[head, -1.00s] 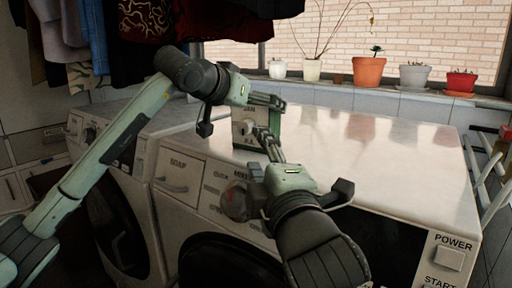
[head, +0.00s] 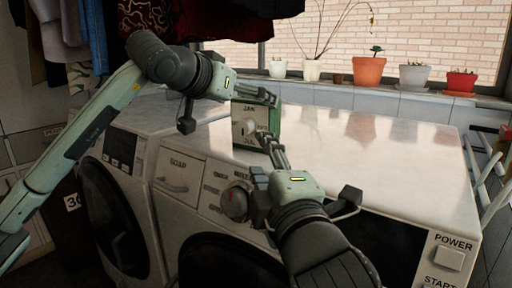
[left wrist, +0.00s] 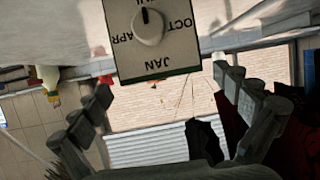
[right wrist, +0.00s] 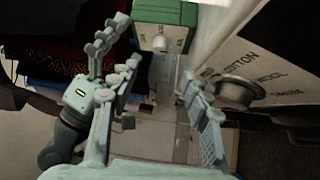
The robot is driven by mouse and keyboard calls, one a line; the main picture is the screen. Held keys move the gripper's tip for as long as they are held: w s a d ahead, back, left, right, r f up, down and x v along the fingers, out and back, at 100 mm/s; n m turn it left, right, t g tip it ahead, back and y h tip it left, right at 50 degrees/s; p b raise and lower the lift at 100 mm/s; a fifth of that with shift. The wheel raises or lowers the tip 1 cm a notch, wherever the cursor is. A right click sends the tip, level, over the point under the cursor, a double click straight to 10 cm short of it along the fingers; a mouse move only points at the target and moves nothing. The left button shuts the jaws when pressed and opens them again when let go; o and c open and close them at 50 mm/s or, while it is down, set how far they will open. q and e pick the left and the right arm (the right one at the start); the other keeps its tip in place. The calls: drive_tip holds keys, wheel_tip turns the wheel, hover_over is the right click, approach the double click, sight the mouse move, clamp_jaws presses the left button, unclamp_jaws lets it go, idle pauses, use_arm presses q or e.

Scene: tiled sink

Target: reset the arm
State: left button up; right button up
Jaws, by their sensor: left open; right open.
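A small green box with a white dial face (head: 241,113) stands upright on the white washing machine top. The face carries month letters and a round knob (head: 248,127). The dial face fills the top of the left wrist view (left wrist: 165,55), upside down, and the green box shows at the top of the right wrist view (right wrist: 165,12). My left gripper (head: 266,96) is open and empty beside the box's upper part. My right gripper (head: 264,142) is open in front of the box, its fingers overlapping the face's lower right. I cannot tell whether either gripper touches the box.
The machine top (head: 370,155) is clear to the right. The machine's front has a large knob (head: 235,204) and a power button (head: 448,258). Potted plants (head: 368,70) line the window ledge behind. Clothes (head: 215,20) hang above left. A white rack (head: 484,165) stands at right.

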sight(244, 126)
use_arm(q)
drive_tip(key=x, duration=0.5)
drive_tip(key=shift+s, duration=0.1)
drive_tip(key=shift+a, duration=0.1)
use_arm(e)
drive_tip(key=x, duration=1.2)
drive_tip(key=shift+w+a+r, duration=0.1)
drive_tip(key=shift+w, duration=0.1)
drive_tip(key=shift+s+r+n+g, duration=0.15)
drive_tip(key=shift+r+n+g, duration=0.05)
drive_tip(key=shift+n+g, duration=0.1)
use_arm(q)
drive_tip(key=shift+s+r, duration=0.1)
use_arm(e)
drive_tip(key=shift+s+r+n+g, duration=0.1)
drive_tip(key=shift+r+n+g, duration=0.05)
drive_tip(key=shift+n+g, duration=0.6)
drive_tip(key=s+d+m+t, duration=0.1)
drive_tip(key=s+d, duration=0.2)
drive_tip(key=s, duration=0.7)
drive_tip(key=shift+s+d+f+h, duration=0.3)
drive_tip(key=shift+s+h, duration=0.1)
drive_tip(key=shift+t, duration=0.25)
